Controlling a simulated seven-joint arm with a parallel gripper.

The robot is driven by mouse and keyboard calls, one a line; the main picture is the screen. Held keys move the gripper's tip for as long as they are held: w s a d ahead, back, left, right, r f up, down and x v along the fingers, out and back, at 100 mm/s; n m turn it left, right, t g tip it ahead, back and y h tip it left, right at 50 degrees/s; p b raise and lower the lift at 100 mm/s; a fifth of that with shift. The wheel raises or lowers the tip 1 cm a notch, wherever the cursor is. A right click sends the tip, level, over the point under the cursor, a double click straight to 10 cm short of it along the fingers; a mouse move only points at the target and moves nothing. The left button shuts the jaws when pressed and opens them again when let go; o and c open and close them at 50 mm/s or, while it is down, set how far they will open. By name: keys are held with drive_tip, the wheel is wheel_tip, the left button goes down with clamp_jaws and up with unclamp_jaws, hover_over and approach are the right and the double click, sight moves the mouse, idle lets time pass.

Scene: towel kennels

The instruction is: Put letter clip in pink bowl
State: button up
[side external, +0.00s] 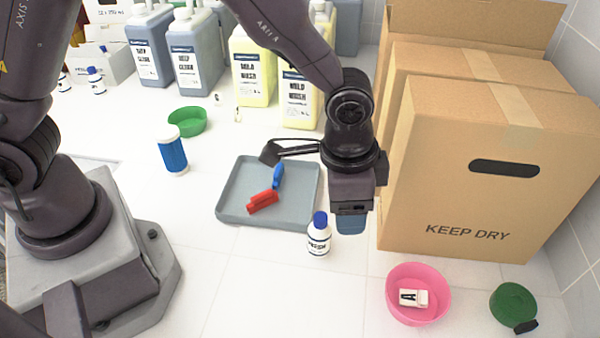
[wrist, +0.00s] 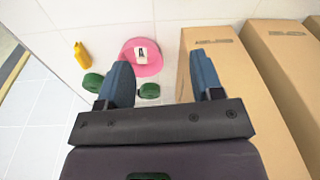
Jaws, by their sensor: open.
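The letter clip (side external: 413,298), white with a black letter A, lies inside the pink bowl (side external: 440,280) at the lower right of the side view. In the wrist view the clip (wrist: 141,53) also shows within the pink bowl (wrist: 128,66). My gripper (side external: 351,224) is open and empty, pointing down to the left of the cardboard boxes and up and to the left of the pink bowl. Its two blue fingers stand wide apart in the wrist view (wrist: 160,65), with nothing between them.
Tall cardboard boxes (side external: 480,210) stand close on the right. A white bottle with blue cap (side external: 319,236) stands near my gripper. A grey tray (side external: 233,200) holds red and blue clips.

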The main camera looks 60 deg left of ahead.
drive_tip(key=s+a+r+n+t, duration=0.2)
drive_tip(key=s+a+r+n, duration=0.1)
drive_tip(key=s+a+r, duration=0.4)
drive_tip(key=s+a+r+n+t, duration=0.2)
drive_tip(key=s+a+r+n, duration=0.2)
drive_tip(key=s+a+r, duration=0.4)
drive_tip(key=a+r, duration=0.4)
drive_tip(key=a, duration=0.1)
drive_tip(key=shift+r, duration=0.15)
